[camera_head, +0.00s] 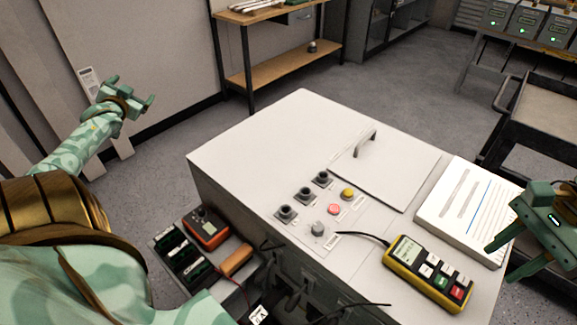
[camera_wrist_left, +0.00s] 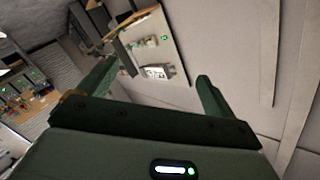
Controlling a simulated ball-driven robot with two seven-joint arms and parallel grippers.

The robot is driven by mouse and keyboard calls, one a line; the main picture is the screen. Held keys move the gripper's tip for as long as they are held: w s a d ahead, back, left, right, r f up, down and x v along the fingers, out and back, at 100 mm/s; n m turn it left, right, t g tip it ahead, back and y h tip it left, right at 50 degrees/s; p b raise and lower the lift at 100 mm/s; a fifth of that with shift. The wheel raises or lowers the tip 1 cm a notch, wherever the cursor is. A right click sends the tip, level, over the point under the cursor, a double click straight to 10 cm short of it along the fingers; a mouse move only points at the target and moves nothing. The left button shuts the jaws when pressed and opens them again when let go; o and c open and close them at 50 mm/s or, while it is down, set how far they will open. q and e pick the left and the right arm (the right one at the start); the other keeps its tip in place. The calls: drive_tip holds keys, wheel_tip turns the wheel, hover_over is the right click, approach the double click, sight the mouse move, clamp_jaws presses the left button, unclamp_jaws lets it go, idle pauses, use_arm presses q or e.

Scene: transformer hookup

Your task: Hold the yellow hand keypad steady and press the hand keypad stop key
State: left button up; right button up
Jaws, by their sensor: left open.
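The yellow hand keypad (camera_head: 428,273) lies on the right front part of the white cabinet top, with a small screen and a cable at its upper left. Its red key (camera_head: 457,292), probably the stop key, sits at the lower right of its keys. My right gripper (camera_head: 492,260) is to the right of the keypad, above the paper stack; its fingers point left and look spread apart, with nothing seen between them. My left gripper (camera_head: 130,92) is far to the left, away from the cabinet. In the left wrist view its fingers (camera_wrist_left: 150,90) are apart and empty.
The white cabinet (camera_head: 260,150) carries a lid with a handle (camera_head: 365,143), black sockets and coloured buttons (camera_head: 334,209). A paper stack (camera_head: 465,212) lies beside the keypad. A tray with an orange meter (camera_head: 206,228) is at the front left. A dark cart (camera_head: 540,115) stands right.

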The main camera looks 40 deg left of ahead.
use_arm(q)
drive_tip(key=w+d+r+m+t+h, duration=0.1)
drive_tip(key=w+d+r+m+t, duration=0.2)
drive_tip(key=r, duration=0.6)
drive_tip(key=w+d+r+m+t, duration=0.1)
drive_tip(key=w+r+m+t, duration=0.2)
drive_tip(key=w+r, duration=0.35)
drive_tip(key=w+d+r+m+t+h, duration=0.3)
drive_tip(key=w+d+r+m+h, duration=0.15)
drive_tip(key=d+r, duration=0.3)
drive_tip(key=w+d+f+m+g+h, duration=0.15)
drive_tip(key=w+d+f+h, duration=0.25)
drive_tip(key=d+h, duration=0.5)
drive_tip(key=w+d+f+m+h, duration=0.3)
drive_tip(key=w+d+f+h, duration=0.15)
drive_tip(key=d, duration=0.85)
drive_tip(key=m+g+y, duration=0.3)
drive_tip(key=m+g, duration=0.2)
drive_tip(key=g, duration=1.4)
hover_over(431, 269)
drive_tip(key=w+a, duration=0.1)
drive_tip(key=a, duration=0.5)
wheel_tip(431, 269, down, 10)
drive_tip(key=f, duration=0.1)
drive_tip(key=shift+h, duration=0.3)
drive_tip(key=x, duration=1.5)
drive_tip(key=shift+s, duration=0.15)
